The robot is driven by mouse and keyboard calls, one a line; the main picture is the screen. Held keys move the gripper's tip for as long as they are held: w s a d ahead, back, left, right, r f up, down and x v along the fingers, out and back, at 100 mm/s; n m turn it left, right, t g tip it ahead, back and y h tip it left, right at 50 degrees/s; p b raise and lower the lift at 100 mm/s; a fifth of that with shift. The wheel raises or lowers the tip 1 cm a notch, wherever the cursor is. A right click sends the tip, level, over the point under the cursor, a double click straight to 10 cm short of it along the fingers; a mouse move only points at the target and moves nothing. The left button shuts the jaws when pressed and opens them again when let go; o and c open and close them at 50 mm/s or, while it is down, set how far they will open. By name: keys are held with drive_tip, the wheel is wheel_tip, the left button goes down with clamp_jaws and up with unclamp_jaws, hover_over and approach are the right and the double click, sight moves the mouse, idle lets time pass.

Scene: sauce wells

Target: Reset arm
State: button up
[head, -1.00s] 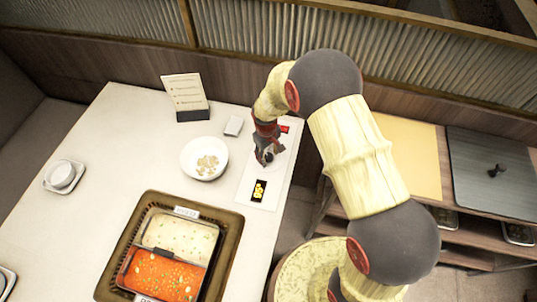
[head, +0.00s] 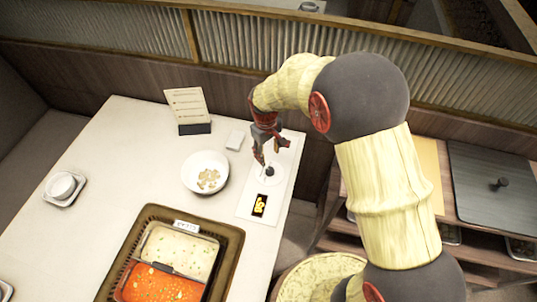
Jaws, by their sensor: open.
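My gripper (head: 266,158) hangs from my arm above the right back part of the white table (head: 110,175). Its fingers are apart and nothing shows between them. Just below the fingertips is a small dark knob (head: 269,172) on a round pale lid or disc. Whether a fingertip touches the knob, I cannot tell.
A white bowl (head: 191,183) with pale pieces stands left of the panel. A menu stand (head: 190,110) and a small white box (head: 235,139) are behind it. A divided pot with red and white broth sits in a brown frame (head: 235,250). A side shelf (head: 497,160) is at right.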

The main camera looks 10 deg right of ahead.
idle(0.4)
drive_tip(key=s+d+r+m+t, duration=0.1)
drive_tip(key=s+d+r, duration=0.3)
drive_tip(key=s+r, duration=0.4)
drive_tip(key=s+d+r+m+t, duration=0.2)
drive_tip(key=s+d+r+m, duration=0.1)
drive_tip(key=s+r, duration=0.5)
drive_tip(key=s+d+r+m+t, duration=0.2)
drive_tip(key=s+d+r, duration=0.2)
drive_tip(key=s+r, duration=0.5)
wheel_tip(320, 180, up, 4)
drive_tip(key=shift+d+f+y, duration=0.2)
drive_tip(key=shift+d+y, duration=0.1)
drive_tip(key=shift+d, duration=0.05)
